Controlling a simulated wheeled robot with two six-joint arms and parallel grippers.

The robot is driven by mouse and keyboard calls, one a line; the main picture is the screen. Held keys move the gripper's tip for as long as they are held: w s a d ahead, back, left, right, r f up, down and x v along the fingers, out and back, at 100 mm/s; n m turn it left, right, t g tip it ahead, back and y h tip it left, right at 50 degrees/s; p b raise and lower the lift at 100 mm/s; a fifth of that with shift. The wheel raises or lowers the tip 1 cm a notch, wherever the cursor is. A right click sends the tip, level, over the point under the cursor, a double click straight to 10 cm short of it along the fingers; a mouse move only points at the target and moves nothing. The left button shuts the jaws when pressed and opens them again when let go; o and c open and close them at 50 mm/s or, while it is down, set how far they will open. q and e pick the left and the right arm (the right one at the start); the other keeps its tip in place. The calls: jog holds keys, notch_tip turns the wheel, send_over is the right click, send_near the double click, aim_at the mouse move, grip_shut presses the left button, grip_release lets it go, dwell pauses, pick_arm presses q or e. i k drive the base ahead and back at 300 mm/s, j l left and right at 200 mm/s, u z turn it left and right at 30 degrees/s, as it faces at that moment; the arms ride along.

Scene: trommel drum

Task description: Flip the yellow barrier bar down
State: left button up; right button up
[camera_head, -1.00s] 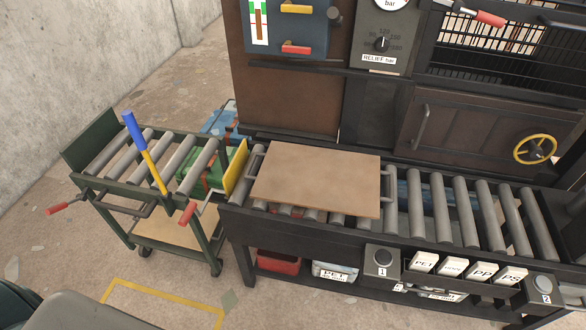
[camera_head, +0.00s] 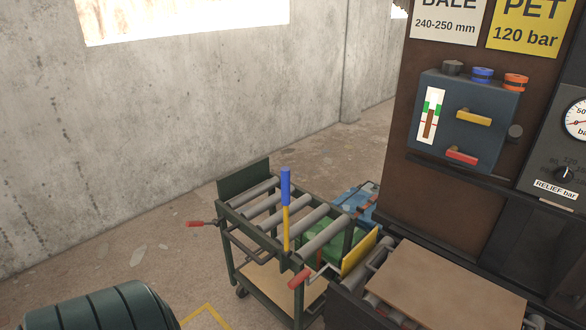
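A yellow bar (camera_head: 286,231) with a blue grip (camera_head: 285,187) stands upright at the near side of a green roller cart (camera_head: 235,222). A yellow plate (camera_head: 359,251) also stands raised across the cart's right end, beside the conveyor table. A crank with a red handle (camera_head: 299,278) sits just below and left of that plate. I cannot tell from this view which yellow part is the barrier bar. Neither of my grippers is in view.
A brown board (camera_head: 445,285) lies on the roller conveyor at lower right. A blue control box (camera_head: 465,120) with yellow and red levers is above it. Another red handle (camera_head: 195,223) sticks out left of the cart. A dark green ribbed object (camera_head: 100,308) fills the lower left.

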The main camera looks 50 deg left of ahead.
aim_at(284, 170)
jog(key=u, duration=1.45)
